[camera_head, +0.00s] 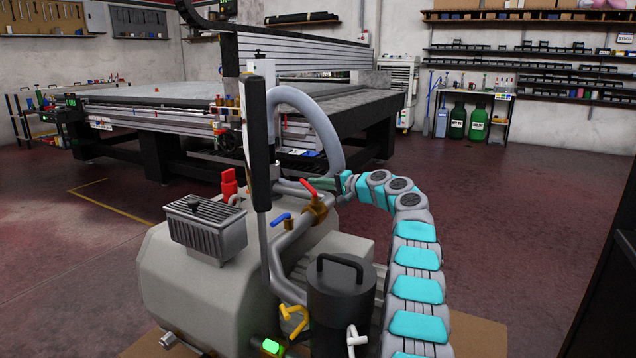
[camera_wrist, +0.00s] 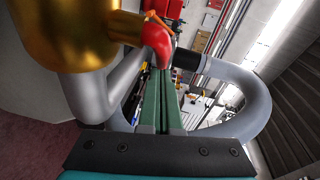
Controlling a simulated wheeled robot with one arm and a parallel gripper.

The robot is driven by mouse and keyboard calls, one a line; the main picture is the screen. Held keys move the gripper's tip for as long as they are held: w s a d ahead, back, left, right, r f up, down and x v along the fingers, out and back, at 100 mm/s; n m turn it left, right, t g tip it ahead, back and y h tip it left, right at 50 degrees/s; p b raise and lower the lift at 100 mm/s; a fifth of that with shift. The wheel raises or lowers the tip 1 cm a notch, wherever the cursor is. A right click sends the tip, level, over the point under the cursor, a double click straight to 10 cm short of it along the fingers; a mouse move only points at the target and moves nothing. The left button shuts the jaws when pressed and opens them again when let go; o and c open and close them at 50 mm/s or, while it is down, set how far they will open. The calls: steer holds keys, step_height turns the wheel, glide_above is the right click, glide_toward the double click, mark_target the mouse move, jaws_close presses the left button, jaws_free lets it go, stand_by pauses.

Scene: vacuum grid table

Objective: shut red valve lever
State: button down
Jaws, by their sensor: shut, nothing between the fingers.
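The red valve lever (camera_head: 309,188) sits on a brass valve on the grey pipework of the pump unit, tilted up to the left. In the wrist view the rounded red lever (camera_wrist: 157,40) shows at the top centre, beside the large brass valve body (camera_wrist: 75,30). My gripper (camera_head: 313,183) has thin green fingers, shut together and empty, close by the lever on its right side. In the wrist view my gripper's fingertips (camera_wrist: 163,72) point at the lever's end; I cannot tell whether they touch it.
A blue lever (camera_head: 281,219), a yellow lever (camera_head: 293,318) and a white lever (camera_head: 356,338) sit on nearby pipes. Open floor lies to the right.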

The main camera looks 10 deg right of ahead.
steer(key=shift+a, duration=0.95)
stand_by(0.5)
steer(key=shift+d, duration=0.15)
stand_by(1.9)
